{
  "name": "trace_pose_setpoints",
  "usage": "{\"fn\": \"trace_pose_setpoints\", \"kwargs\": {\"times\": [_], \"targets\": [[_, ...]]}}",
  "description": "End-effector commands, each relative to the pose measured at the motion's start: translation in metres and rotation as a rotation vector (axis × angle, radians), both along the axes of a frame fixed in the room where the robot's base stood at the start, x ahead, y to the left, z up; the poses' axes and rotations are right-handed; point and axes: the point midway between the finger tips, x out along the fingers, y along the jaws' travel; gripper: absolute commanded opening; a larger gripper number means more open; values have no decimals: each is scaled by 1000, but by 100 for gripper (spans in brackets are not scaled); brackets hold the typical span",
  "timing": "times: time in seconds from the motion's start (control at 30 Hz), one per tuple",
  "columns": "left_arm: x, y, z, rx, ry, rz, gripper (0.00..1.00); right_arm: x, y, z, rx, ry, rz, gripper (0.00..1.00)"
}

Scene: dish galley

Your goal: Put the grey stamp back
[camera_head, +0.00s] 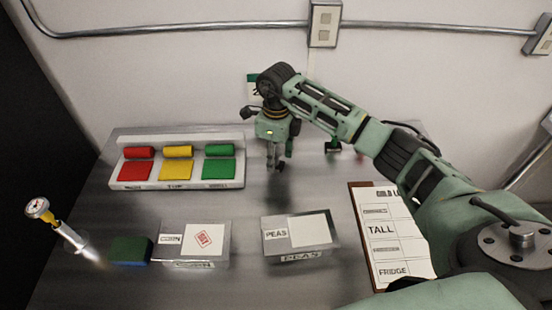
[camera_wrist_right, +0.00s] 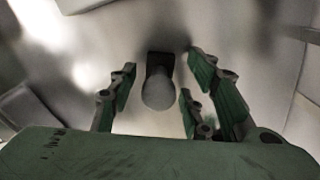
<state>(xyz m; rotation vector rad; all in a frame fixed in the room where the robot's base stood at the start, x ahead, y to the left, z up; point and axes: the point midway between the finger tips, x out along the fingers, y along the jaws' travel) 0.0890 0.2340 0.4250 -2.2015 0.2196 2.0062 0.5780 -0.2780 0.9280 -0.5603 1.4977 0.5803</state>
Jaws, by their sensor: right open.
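My right gripper (camera_head: 279,165) points down over the middle of the steel counter, to the right of the ink-pad tray. It is open. In the right wrist view, a round grey knob on a dark base, seemingly the grey stamp (camera_wrist_right: 158,91), lies between the spread fingers (camera_wrist_right: 157,103). The fingers look apart from it; how far below them it is I cannot tell. In the head view the stamp cannot be made out clearly at the gripper. A small green thing (camera_head: 333,144) stands behind and to the right of the gripper, partly hidden by my arm. My left gripper is out of view.
The tray (camera_head: 177,184) holds red, yellow and green pads at the back left. A CORN box (camera_head: 222,232) with a red mark and a PEAS box (camera_head: 318,232) stand in front.

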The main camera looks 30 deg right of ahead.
Motion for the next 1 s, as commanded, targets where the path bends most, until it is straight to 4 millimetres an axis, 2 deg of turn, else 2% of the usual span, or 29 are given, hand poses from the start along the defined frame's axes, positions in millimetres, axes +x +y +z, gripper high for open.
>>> {"fn": "trace_pose_setpoints", "kwargs": {"times": [0.3, 0.5, 0.7, 1.0], "targets": [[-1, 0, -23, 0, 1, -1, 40, 2, -2, 66, -2, -7, 0, 45], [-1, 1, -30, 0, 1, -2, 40, 1, -2, 97, -1, -3, -1, 45], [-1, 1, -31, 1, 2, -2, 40, 1, -2, 108, -1, -1, -1, 45], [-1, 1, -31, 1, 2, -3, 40, 1, -1, 109, -1, -1, -1, 45]]}}
